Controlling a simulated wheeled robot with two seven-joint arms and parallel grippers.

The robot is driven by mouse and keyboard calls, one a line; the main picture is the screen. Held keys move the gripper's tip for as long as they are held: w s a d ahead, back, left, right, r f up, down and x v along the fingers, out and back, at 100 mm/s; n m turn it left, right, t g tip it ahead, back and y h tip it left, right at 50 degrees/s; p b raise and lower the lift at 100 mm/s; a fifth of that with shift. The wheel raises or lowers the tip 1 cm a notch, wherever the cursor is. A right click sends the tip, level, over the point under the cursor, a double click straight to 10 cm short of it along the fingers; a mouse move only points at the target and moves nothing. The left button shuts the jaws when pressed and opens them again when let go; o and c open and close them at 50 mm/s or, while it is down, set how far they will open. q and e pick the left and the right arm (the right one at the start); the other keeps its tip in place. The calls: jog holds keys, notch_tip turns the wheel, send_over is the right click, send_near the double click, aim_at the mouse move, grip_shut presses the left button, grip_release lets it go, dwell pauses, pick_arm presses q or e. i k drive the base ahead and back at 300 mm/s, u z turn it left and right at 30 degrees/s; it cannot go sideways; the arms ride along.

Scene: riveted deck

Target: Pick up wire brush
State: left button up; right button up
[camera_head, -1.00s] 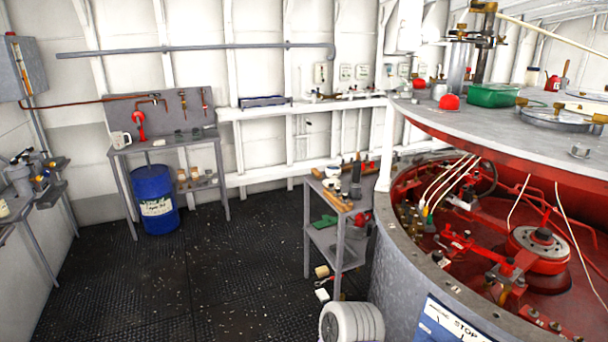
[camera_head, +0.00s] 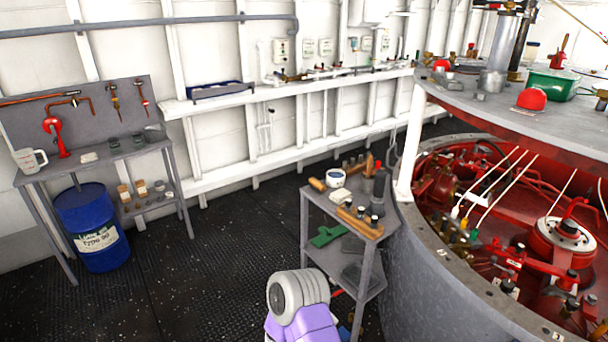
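I cannot pick out the wire brush for certain. On the top of a small grey two-level table (camera_head: 306,203) lies a long wooden-handled item (camera_head: 359,223) along the front right edge, which may be a brush. A second wooden piece (camera_head: 317,184) lies at the left corner of the same top. A green item (camera_head: 327,236) lies on the lower shelf; its kind is unclear. Neither of my grippers shows. A white and purple arm link of mine is at the bottom centre, in front of the table.
A big round grey housing (camera_head: 430,285) with red machinery stands close on the table's right. A workbench (camera_head: 105,162) and a blue drum (camera_head: 92,228) stand at left. The dark floor (camera_head: 215,270) between is clear. A white wall ledge (camera_head: 300,86) runs behind.

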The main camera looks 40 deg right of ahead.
aim_at(320, 187)
jog(key=z, duration=0.5)
jog(key=i, duration=1.6)
jog(key=z, duration=1.1)
